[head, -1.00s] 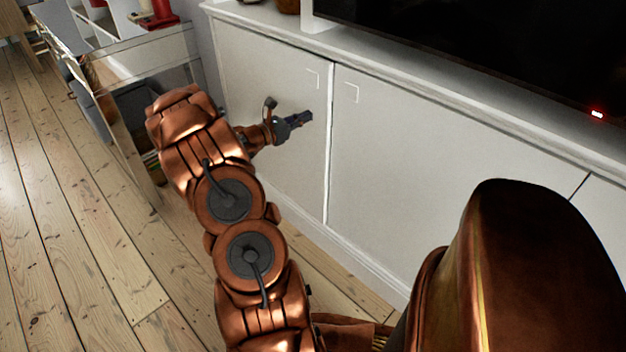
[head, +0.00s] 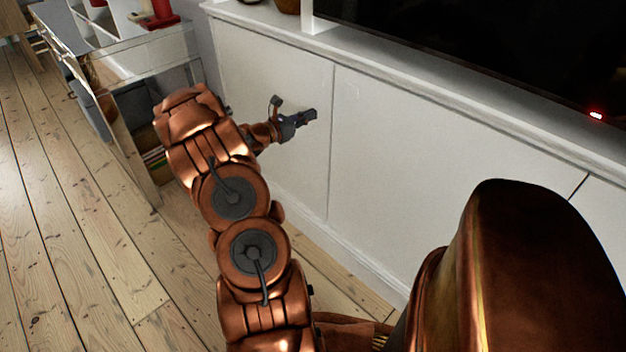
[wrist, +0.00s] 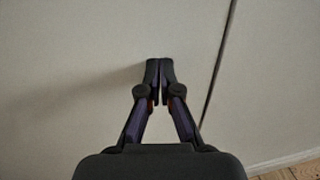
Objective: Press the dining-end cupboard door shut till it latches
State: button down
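The white cupboard door (head: 262,72) on the left of the low cabinet looks flush with the neighbouring panel (head: 400,165), with only a thin seam between them in the head view. My gripper (head: 312,114) is at this door, just left of the seam. In the wrist view my gripper (wrist: 159,66) has its two dark fingers together and empty, pointing at the door face (wrist: 80,70). The tips look at or very near the surface; contact is not certain. The seam shows as a dark line to their right. The latch is hidden.
A dark screen (head: 470,45) stands on the cabinet top (head: 400,75). A glass-sided desk or shelf unit (head: 140,65) stands left of the cabinet, close to my arm. Open floorboards (head: 60,220) lie to the left.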

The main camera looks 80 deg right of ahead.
jog(key=shift+a, duration=0.1)
jog(key=p+v, duration=0.3)
jog(key=v, duration=1)
dwell(1.2)
jog(key=s+a+r+m+y+p, duration=0.2)
jog(key=a+r+m+y+p, duration=0.6)
jog(key=a+r, duration=0.9)
jog(key=s+a+r+t+y+p, duration=0.1)
jog(key=a+r+p, duration=0.4)
jog(key=a, duration=0.7)
jog(key=s+a+r+m+t+y+p, duration=0.1)
jog(key=a+r+t+p, duration=0.4)
jog(key=a, duration=0.8)
jog(key=s+a+r+m+t+y+p, duration=0.1)
jog(key=s+a+r+t+y+p, duration=0.2)
jog(key=a+r+p, duration=0.4)
jog(key=a+y+p, duration=0.1)
jog(key=a, duration=0.5)
jog(key=shift+a, duration=0.25)
